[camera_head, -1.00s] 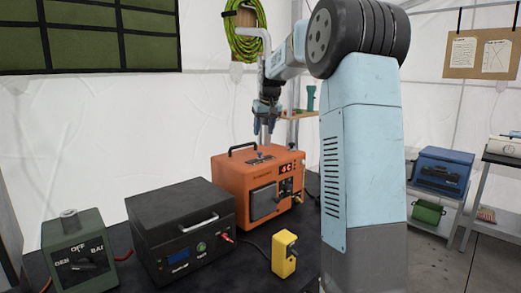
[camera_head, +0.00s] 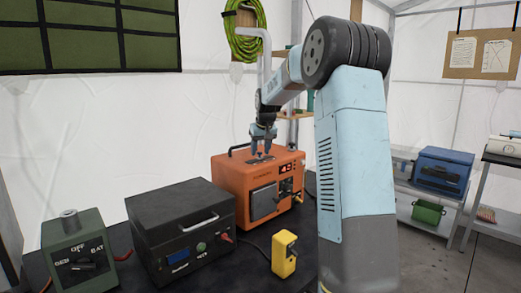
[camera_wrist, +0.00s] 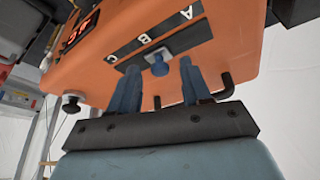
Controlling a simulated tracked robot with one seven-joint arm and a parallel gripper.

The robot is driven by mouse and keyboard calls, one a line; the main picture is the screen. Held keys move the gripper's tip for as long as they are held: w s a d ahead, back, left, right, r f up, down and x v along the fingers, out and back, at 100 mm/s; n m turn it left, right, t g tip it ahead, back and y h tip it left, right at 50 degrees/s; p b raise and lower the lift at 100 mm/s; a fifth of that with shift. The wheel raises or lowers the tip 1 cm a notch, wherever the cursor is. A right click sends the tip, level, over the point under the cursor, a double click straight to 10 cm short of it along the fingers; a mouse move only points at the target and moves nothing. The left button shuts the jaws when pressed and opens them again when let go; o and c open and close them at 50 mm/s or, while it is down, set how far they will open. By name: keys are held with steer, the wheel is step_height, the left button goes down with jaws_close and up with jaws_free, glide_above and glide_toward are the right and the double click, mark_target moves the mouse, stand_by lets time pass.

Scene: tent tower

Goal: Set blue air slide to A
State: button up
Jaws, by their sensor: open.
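The orange box (camera_head: 240,178) stands on the dark table and has a slide strip on its top. The wrist view shows the strip's letters, C (camera_wrist: 111,58), B (camera_wrist: 145,38) and A (camera_wrist: 187,12). A blue knob (camera_wrist: 160,66) on a small grey plate stands at about the B position. My gripper (camera_head: 263,151) is over the box top, pointing down. In the wrist view its two blue fingers are spread, one on each side of the knob, with a gap to each. Whether the tips are level with the knob is unclear.
The orange box has a black handle (camera_head: 237,150) and a lit red display (camera_head: 287,168). A black box (camera_head: 180,225) with a handle, a green switch box (camera_head: 80,250) and a yellow device (camera_head: 284,254) stand nearby. A blue case (camera_head: 443,168) is on a shelf at right.

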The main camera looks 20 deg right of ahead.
jaws_close()
stand_by(0.3)
stand_by(0.3)
